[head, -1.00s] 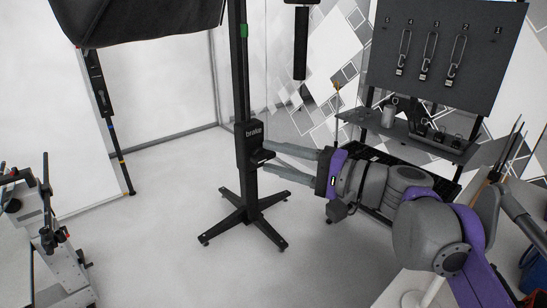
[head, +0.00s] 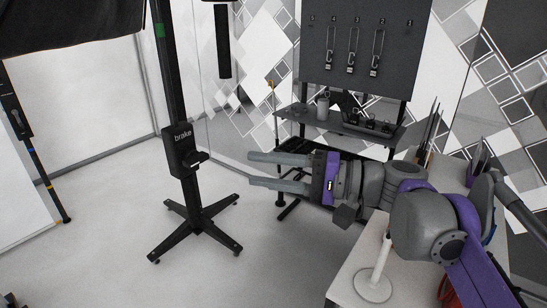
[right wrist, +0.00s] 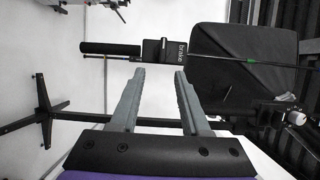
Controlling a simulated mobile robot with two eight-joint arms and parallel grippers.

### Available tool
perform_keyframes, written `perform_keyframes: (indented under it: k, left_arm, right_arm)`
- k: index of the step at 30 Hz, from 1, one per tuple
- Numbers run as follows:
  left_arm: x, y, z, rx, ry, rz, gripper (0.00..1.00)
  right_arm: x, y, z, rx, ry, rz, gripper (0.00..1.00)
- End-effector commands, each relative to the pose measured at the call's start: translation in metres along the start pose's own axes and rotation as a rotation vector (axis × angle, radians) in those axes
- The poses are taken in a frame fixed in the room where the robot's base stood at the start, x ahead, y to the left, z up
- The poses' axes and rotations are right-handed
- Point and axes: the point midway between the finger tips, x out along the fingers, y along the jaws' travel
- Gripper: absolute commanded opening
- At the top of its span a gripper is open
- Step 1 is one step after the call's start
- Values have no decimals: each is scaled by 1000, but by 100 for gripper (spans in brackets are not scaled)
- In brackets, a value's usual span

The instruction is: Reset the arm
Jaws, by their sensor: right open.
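My right arm reaches in from the right of the head view. Its gripper (head: 250,169) is open and empty, with the two long grey fingers apart and pointing left. The fingertips are in clear air, to the right of a black stand (head: 177,95) that carries a box marked "brake" (head: 183,150). In the right wrist view the open gripper (right wrist: 159,72) points at the brake box (right wrist: 172,50), with nothing between the fingers. My left gripper is not in view.
A grey pegboard (head: 362,50) with hanging carabiners stands at the back, above a shelf (head: 300,113). A white table (head: 345,275) with a paper-roll holder (head: 373,280) lies below my right arm. The floor around the stand is clear. A dark canopy (head: 60,20) hangs top left.

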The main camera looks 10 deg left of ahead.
Motion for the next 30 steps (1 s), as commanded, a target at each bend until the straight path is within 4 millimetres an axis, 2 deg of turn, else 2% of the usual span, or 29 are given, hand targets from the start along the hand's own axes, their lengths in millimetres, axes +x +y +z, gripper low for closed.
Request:
perform_keyframes:
  k: [2, 4, 8, 9, 12, 14, 15, 18, 21, 24, 27, 30]
  left_arm:
    - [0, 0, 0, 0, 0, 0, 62]
    - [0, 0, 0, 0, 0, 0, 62]
    - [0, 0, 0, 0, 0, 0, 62]
    - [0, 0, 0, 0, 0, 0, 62]
    - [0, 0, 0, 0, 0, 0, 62]
    - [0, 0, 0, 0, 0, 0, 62]
    - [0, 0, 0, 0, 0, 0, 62]
    - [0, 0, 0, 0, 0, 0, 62]
    - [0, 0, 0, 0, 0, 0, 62]
    - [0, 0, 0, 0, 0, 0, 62]
    - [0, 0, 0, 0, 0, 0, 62]
    - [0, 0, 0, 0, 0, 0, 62]
  right_arm:
    - [-6, 17, 5, -6, 16, 55, 46]
    - [-15, 47, 13, -18, 42, 150, 46]
    - [-50, 127, 35, -58, 115, 407, 46]
    - [-64, 154, 43, -73, 140, 493, 46]
    - [-105, 218, 62, -118, 200, 705, 46]
    - [-132, 253, 75, -148, 235, 830, 46]
    - [-151, 276, 83, -170, 258, 915, 46]
    - [-199, 327, 105, -230, 307, 1115, 46]
    - [-241, 365, 125, -289, 346, 1289, 46]
    - [-272, 390, 140, -339, 368, 1418, 46]
    - [-291, 404, 149, -371, 380, 1497, 46]
    - [-297, 407, 152, -382, 384, 1523, 46]
